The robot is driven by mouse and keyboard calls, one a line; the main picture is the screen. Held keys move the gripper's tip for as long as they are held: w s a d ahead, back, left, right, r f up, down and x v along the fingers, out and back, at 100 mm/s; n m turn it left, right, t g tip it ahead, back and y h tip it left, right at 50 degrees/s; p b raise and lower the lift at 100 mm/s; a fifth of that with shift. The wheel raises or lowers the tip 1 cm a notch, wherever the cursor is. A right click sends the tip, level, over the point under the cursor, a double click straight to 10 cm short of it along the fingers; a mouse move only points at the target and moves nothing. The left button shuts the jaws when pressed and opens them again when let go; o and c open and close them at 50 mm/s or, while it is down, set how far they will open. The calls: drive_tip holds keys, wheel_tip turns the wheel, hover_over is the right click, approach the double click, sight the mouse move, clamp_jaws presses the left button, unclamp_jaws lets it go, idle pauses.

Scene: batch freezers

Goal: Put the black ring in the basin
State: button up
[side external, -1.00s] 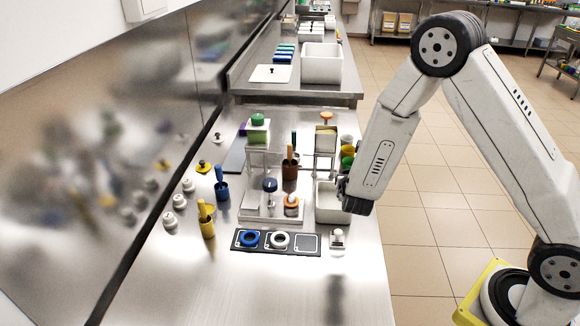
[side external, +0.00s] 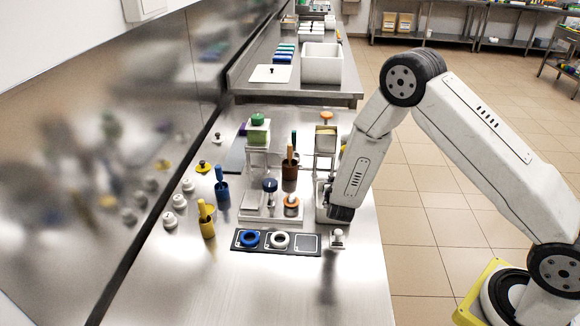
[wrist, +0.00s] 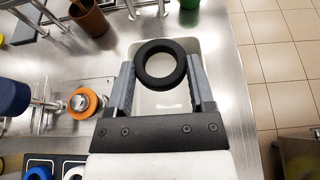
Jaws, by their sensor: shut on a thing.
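The black ring (wrist: 160,85) is between the two fingers of my gripper (wrist: 160,72) in the wrist view. My gripper is shut on it. The white basin (wrist: 208,47) lies behind and below the ring in that view, with its inside partly hidden by the ring and fingers. In the side view the end of my arm is over the basin (side external: 321,203) and hides much of it. The ring itself is hidden there. I cannot tell how far the ring is above the basin floor.
A black tray (side external: 306,242) with a blue ring (side external: 249,239) and a white ring (side external: 278,241) lies in front. A white-knobbed item (side external: 338,238) stands beside it. A rack with an orange ring (side external: 291,202) is left of the basin. Bare steel lies at the front.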

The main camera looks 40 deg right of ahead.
drive_tip(key=shift+f, duration=1.4)
drive_tip(key=shift+f, duration=0.6)
drive_tip(key=o, duration=1.2)
drive_tip(key=shift+r, duration=0.15)
drive_tip(key=shift+r, duration=0.45)
drive_tip(key=shift+s+a+r, duration=0.2)
drive_tip(key=shift+s+a, duration=0.05)
drive_tip(key=shift+a, duration=0.05)
drive_tip(key=v, duration=1.1)
drive_tip(key=shift+s+r, duration=0.1)
